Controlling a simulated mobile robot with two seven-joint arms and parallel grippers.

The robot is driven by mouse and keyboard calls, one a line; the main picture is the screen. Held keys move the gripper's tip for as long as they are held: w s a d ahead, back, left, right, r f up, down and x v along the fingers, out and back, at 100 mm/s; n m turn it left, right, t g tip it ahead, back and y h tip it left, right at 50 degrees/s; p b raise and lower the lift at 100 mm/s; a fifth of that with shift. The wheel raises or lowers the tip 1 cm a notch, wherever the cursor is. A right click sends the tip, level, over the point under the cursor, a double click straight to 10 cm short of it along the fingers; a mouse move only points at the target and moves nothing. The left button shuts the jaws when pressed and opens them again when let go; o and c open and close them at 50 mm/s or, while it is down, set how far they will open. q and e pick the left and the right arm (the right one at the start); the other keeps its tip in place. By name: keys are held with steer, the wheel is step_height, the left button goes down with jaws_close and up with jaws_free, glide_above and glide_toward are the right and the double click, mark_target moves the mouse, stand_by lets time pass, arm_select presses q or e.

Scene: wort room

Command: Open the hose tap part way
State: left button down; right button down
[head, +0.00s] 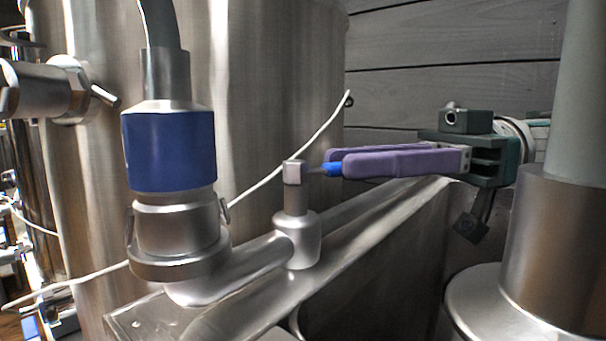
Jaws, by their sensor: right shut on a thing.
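The hose tap (303,240) is a silver valve with an upright stem on a pipe, in the middle of the head view. Its small handle has a blue tip (332,169) that points to the right. My right gripper (334,162), with purple fingers, reaches in from the right and is shut on the blue-tipped handle. The fingers hide part of the handle. The pipe runs left from the tap to an upright hose coupling (178,225) with a blue collar (168,150). My left gripper is out of view.
A large steel tank (265,90) stands close behind the tap. A metal beam (245,310) runs beneath the tap. A thin white cable (270,176) crosses behind it. A grey plank wall (440,60) is at the back right. A side valve (50,90) sticks out at upper left.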

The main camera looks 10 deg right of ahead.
steer(key=c, duration=0.8)
jaws_free()
